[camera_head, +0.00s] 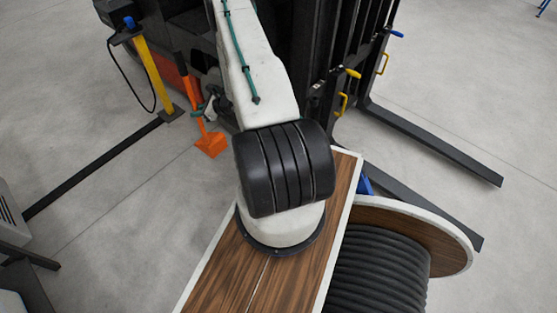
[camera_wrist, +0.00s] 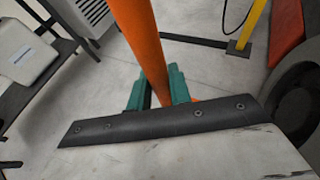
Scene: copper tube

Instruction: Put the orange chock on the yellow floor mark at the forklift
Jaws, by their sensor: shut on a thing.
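The orange chock (camera_head: 211,144) is a block on a long orange handle, in the head view left of my arm and beside the forklift (camera_head: 325,60). My gripper (camera_wrist: 158,92) has teal fingers shut on the handle; it also shows small in the head view (camera_head: 205,108). In the wrist view the chock's handle (camera_wrist: 140,40) leans across the picture and its lower end is hidden behind a dark plate. I cannot tell whether the block touches the floor. The yellow floor mark is not visible in either view.
A yellow post (camera_head: 158,75) with a cable stands left of the chock, with a dark bar (camera_head: 95,167) running from it along the floor. The forklift's forks (camera_head: 435,145) reach right. A cable drum (camera_head: 385,270) stands at lower right. Grey floor lies open at left.

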